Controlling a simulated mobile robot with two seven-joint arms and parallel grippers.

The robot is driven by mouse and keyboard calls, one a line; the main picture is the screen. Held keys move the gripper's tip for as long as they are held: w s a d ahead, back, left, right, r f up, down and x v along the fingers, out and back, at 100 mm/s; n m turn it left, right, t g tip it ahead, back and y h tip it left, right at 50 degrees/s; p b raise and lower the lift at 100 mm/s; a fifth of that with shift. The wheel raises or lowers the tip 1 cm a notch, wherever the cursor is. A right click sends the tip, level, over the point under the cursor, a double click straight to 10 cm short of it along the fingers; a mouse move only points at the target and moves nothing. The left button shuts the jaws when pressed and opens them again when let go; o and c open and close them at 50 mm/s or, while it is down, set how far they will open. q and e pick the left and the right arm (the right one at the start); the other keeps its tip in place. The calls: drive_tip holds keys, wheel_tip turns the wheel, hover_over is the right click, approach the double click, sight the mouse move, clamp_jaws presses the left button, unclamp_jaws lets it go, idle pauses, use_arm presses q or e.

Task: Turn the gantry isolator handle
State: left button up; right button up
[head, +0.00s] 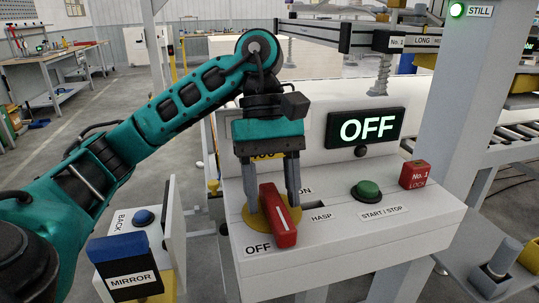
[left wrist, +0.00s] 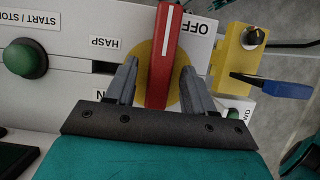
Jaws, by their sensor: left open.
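The isolator handle (head: 278,216) is a red bar with a white line, on a yellow round plate (head: 254,217) on the white console. Its white line points toward the OFF label (head: 258,250). My left gripper (head: 271,205) is above the plate with its fingers pointing down, one on each side of the handle. In the left wrist view the red handle (left wrist: 165,60) lies between the two open fingers (left wrist: 157,82), with gaps visible on both sides. The ON label is partly hidden behind a finger. My right gripper is not in view.
On the console are a HASP slot (head: 315,202), a green START / STOP button (head: 366,190) and a red No. 1 lock (head: 414,175). A display (head: 365,129) behind reads OFF.

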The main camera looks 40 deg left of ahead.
use_arm(q)
drive_tip(key=p+v, duration=0.6)
drive_tip(key=v, duration=0.6)
drive_tip(key=shift+r, duration=0.2)
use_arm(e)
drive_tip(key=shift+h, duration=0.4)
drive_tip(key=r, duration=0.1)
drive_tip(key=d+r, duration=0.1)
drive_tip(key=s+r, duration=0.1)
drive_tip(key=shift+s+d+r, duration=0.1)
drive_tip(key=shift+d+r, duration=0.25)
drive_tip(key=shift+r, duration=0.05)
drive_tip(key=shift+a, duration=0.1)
